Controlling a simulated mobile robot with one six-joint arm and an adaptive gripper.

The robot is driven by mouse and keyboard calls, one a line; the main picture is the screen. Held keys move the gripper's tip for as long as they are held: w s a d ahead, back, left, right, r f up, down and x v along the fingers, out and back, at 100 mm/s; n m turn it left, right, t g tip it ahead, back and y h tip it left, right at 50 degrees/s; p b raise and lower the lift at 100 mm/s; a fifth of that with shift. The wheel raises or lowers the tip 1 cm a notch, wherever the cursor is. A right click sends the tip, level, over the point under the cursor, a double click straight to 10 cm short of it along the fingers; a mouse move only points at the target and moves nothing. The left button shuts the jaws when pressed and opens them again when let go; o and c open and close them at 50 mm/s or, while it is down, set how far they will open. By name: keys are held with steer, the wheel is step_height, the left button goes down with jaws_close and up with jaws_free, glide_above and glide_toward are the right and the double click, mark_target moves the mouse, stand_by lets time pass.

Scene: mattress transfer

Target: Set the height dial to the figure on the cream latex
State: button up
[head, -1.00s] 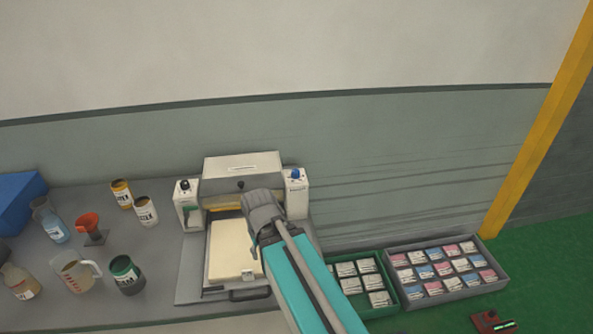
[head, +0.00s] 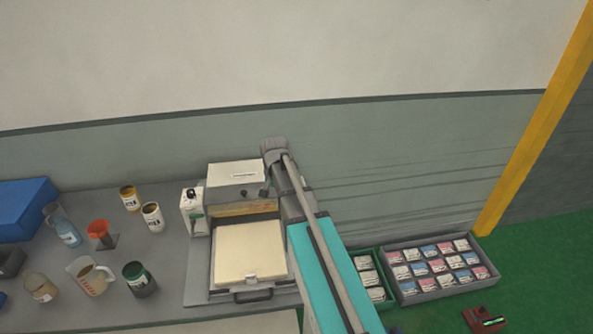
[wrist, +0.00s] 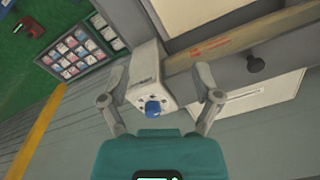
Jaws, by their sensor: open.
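The cream latex (head: 249,250) is a pale slab lying flat in the front tray of the machine (head: 236,172). A small pale tag (head: 252,279) shows at its front edge; I cannot read a figure. A blue dial (wrist: 153,108) stands on a white post (wrist: 147,75), with small marks around it that are too small to read. My gripper (wrist: 161,72) is open, its fingers spread on either side of the white post and dial; I see no contact. In the head view my arm hides the blue dial and the fingers.
Cans, a jug (head: 90,276), an orange funnel (head: 99,230) and a blue box (head: 22,208) stand on the table's left. A grey tray of cards (head: 430,287) and a green tray (head: 366,255) lie right.

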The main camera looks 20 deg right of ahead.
steer(key=w+d+r+m+p, duration=0.6)
steer(key=w+d, duration=0.4)
steer(key=d, duration=0.2)
steer(key=shift+r, duration=0.7)
steer(key=shift+f, duration=0.2)
steer(key=f+b, duration=1.3)
steer(key=b, duration=0.1)
steer(key=shift+w+a+f, duration=0.1)
steer(key=shift+w+f, duration=0.1)
steer(key=shift+w, duration=0.05)
